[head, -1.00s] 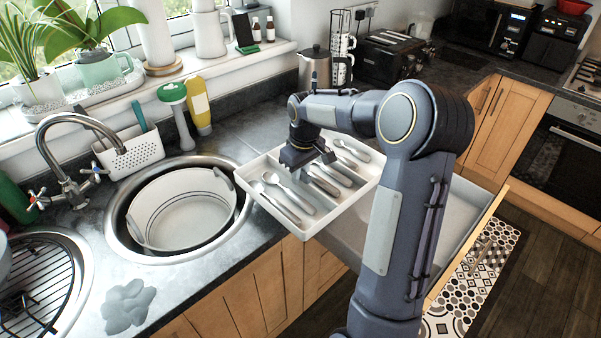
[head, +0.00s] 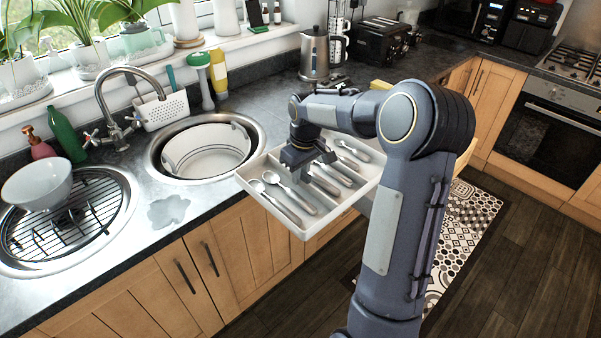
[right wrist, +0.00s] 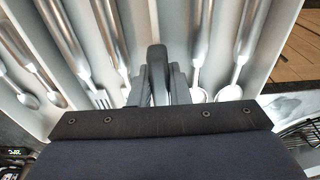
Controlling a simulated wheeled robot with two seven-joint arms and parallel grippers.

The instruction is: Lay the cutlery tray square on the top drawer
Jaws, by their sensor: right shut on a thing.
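The white cutlery tray (head: 257,190) holds several metal spoons, forks and other pieces in its compartments. My right gripper (head: 322,158) is over the middle of the tray, shut on it, apparently at a divider. In the right wrist view my gripper (right wrist: 157,70) sits between rows of cutlery, and the tray (right wrist: 290,12) fills most of the picture. The tray appears held up, overlapping the counter's front edge in the head view. The top drawer is mostly hidden behind the tray and my right arm; a bit of pale wood of its front (head: 465,207) shows right of the arm. My left gripper is out of view.
A round sink with a white basin (head: 205,150) lies just left of the tray. Another round sink with a rack (head: 100,205) is further left. A kettle (head: 314,55) and toaster (head: 378,42) stand behind. A patterned mat (head: 470,225) lies on the floor at right.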

